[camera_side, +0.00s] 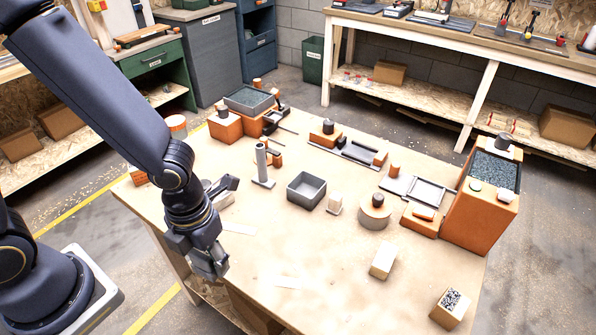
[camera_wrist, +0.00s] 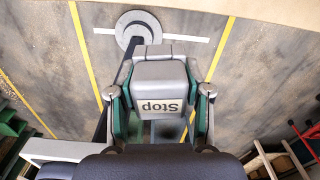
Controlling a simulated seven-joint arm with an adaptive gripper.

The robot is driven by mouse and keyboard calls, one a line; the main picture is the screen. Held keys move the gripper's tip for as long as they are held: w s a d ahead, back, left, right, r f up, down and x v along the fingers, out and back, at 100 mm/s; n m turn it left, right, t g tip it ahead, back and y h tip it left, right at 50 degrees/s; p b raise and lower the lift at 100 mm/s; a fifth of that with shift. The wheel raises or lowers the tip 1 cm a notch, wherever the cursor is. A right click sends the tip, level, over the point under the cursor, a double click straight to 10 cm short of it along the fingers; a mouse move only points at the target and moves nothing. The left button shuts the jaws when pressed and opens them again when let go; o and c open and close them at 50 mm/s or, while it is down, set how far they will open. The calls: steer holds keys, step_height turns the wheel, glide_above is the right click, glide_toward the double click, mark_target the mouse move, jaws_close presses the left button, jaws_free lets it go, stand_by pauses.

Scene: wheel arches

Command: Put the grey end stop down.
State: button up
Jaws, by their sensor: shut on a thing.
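The grey end stop (camera_wrist: 160,75) is a grey block with a pale label reading "Stop", upside down in the wrist view. My gripper (camera_wrist: 161,92) is shut on it, with one finger pressed to each side. In the side view my gripper (camera_side: 209,263) hangs by the near left edge of the wooden table (camera_side: 330,275), apart from the objects on it. There I cannot clearly make out the stop against the dark fingers. The wrist view shows floor with yellow lines behind the stop, and no tabletop directly under it.
A grey open box (camera_side: 307,191) and a grey post (camera_side: 263,166) stand mid-table. A cream block (camera_side: 384,262) and a speckled-top block (camera_side: 451,308) stand toward the front right. A large orange block (camera_side: 481,205) stands at the right. The near middle tabletop is mostly bare.

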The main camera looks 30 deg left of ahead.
steer(key=shift+a+r, duration=0.15)
steer(key=shift+r, duration=0.1)
steer(key=w+d+m, duration=0.3)
steer(key=d+m, duration=0.1)
steer(key=d, duration=0.1)
steer(key=m, duration=0.2)
glide_above(335, 293)
steer(key=s, duration=0.1)
steer(key=f, duration=0.8)
steer(key=shift+a+f, duration=0.3)
steer(key=shift+a, duration=0.05)
steer(key=shift+w+d+f, duration=0.2)
steer(key=shift+w+f, duration=0.15)
steer(key=shift+f, duration=0.1)
steer(key=shift+w+d+f, duration=0.1)
steer(key=shift+w+f, duration=0.05)
steer(key=shift+f, duration=1.6)
